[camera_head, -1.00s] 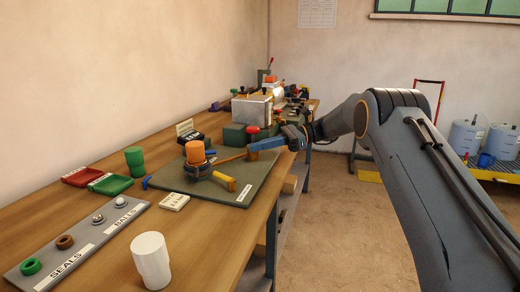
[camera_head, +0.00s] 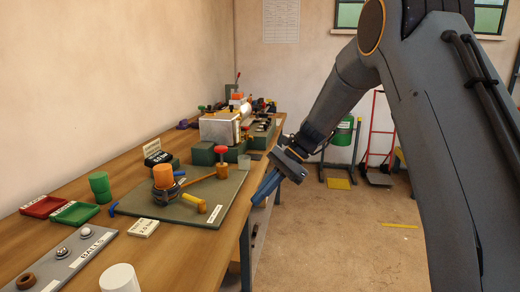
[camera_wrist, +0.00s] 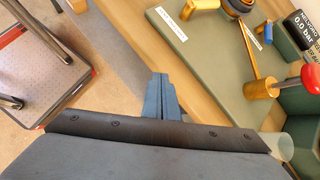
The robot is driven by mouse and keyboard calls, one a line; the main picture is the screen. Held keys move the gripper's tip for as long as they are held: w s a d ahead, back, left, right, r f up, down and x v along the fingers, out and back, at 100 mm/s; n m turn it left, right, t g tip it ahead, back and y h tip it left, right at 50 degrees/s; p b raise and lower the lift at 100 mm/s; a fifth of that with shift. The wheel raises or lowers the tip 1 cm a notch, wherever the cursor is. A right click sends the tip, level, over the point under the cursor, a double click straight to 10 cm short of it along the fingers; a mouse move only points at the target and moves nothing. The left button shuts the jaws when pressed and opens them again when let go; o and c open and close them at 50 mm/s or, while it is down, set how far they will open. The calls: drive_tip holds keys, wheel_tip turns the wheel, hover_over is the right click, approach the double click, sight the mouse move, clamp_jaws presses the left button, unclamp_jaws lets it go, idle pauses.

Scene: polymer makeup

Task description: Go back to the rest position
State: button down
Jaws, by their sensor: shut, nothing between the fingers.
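My gripper (camera_head: 266,187) hangs at the end of my arm just off the right edge of the workbench in the head view, pointing down and left. Its blue fingers are together with nothing between them, and they also show closed in the wrist view (camera_wrist: 160,95). The green mat (camera_head: 222,190) on the bench lies to the left of the gripper. On it stands an orange cylinder (camera_head: 163,176) in a dark holder, with a yellow-handled part (camera_head: 212,209) beside it. A red-topped valve (camera_head: 221,160) stands at the mat's far side.
The bench (camera_head: 182,246) also bears red (camera_head: 45,206) and green trays (camera_head: 75,214), a green cylinder (camera_head: 100,187), a labelled strip (camera_head: 72,258) and a white cup (camera_head: 120,278). A red hand truck (camera_head: 378,140) stands at the back. The floor right of the bench is mostly clear.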

drive_tip(key=s+d+n+h+p, duration=0.1)
drive_tip(key=s+d+n+h, duration=0.1)
drive_tip(key=s+d, duration=0.4)
drive_tip(key=s+d+f+n+t+h+p, duration=0.1)
drive_tip(key=s+d+n+h, duration=0.2)
drive_tip(key=s, duration=1)
drive_tip(key=s+d+f+n+t+h+p, duration=0.1)
drive_tip(key=s+d+n+h, duration=0.2)
drive_tip(key=s+d+n, duration=0.3)
drive_tip(key=s+d, duration=0.4)
drive_tip(key=shift+d, duration=0.2)
drive_tip(key=shift+s, duration=0.1)
